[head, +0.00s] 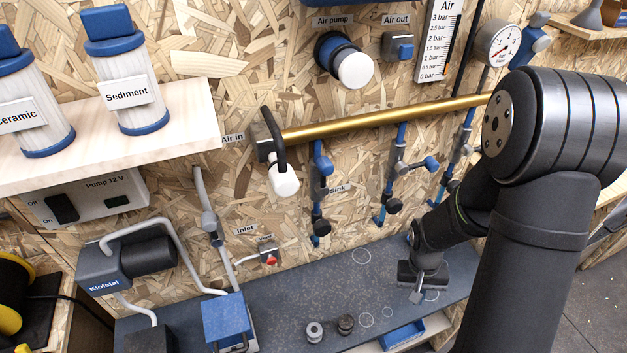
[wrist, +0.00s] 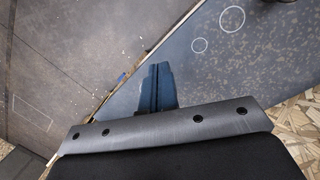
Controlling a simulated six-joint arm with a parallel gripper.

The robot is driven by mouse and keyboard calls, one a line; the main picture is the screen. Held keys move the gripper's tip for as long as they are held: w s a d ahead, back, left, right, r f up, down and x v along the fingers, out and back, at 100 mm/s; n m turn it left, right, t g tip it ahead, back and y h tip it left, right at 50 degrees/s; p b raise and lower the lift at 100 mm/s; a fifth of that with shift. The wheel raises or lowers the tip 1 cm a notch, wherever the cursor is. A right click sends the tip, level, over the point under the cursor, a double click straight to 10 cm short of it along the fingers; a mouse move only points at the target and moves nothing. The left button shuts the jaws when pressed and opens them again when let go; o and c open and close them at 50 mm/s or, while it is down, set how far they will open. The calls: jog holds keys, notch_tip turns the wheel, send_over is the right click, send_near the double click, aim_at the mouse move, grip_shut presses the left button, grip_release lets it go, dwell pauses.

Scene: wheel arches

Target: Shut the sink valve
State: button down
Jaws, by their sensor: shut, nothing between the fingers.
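The "Sink" label (head: 338,188) is on the chipboard wall, beside a blue branch pipe (head: 317,205) hanging from the brass manifold (head: 385,117). A blue valve (head: 322,165) sits high on this branch, with a dark fitting (head: 321,228) lower down. Its handle position is too small to tell. My gripper (head: 417,297) points down over the right part of the bench, well right of and below that branch, touching no valve. In the wrist view my gripper (wrist: 157,70) shows its fingers together and empty.
More blue branches with valves (head: 400,168) hang right of the sink branch, between it and my arm. A wooden shelf (head: 110,145) with filters juts out at left. The bench's middle is mostly clear.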

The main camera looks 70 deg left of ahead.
jog(key=s+a+r+n+t+y, duration=0.3)
jog(key=s+r+n+t+y, duration=0.35)
jog(key=s, duration=0.45)
jog(key=s+a+r+n+t+y, duration=0.35)
jog(key=s+r+n+y, duration=0.3)
jog(key=s+r, duration=0.35)
jog(key=s+a+r+n+t+y, duration=0.45)
jog(key=s+r+n, duration=0.3)
jog(key=s, duration=0.35)
send_near(325, 178)
jog(key=w+a+r, duration=0.1)
jog(key=a+r, duration=0.3)
jog(key=a, duration=0.1)
jog(key=shift+w+d+r+m+g+y, duration=0.15)
jog(key=shift+w+r+m+g+y, duration=0.15)
jog(key=shift+w, duration=0.4)
jog(key=shift+w+r+m, duration=0.1)
jog(key=shift+m, duration=0.15)
